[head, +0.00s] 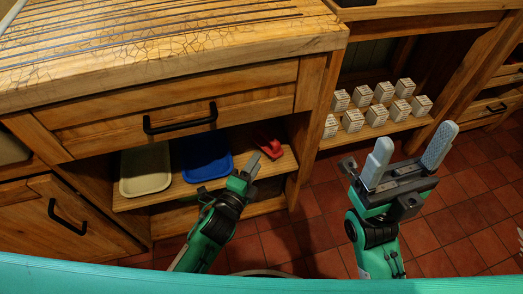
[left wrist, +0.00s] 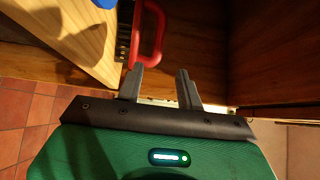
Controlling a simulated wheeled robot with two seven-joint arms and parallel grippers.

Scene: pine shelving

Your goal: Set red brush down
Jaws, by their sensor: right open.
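The red brush (head: 268,147) rests on the right end of the low pine shelf (head: 150,200). In the left wrist view the red brush (left wrist: 156,35) shows its loop handle and dark bristles just beyond my left fingertips. My left gripper (head: 252,165) is in front of the shelf, close to the brush. In the left wrist view my left gripper (left wrist: 159,76) has its fingers apart with nothing between them; whether one finger touches the handle I cannot tell. My right gripper (head: 409,154) is open and empty, in front of the shelf with small boxes.
A cream tray (head: 146,168) and a blue tray (head: 207,158) sit on the same shelf, left of the brush. Several small white boxes (head: 352,120) stand on the right shelf. A drawer with a black handle (head: 180,119) overhangs the low shelf. Red tiled floor (head: 320,235) is clear.

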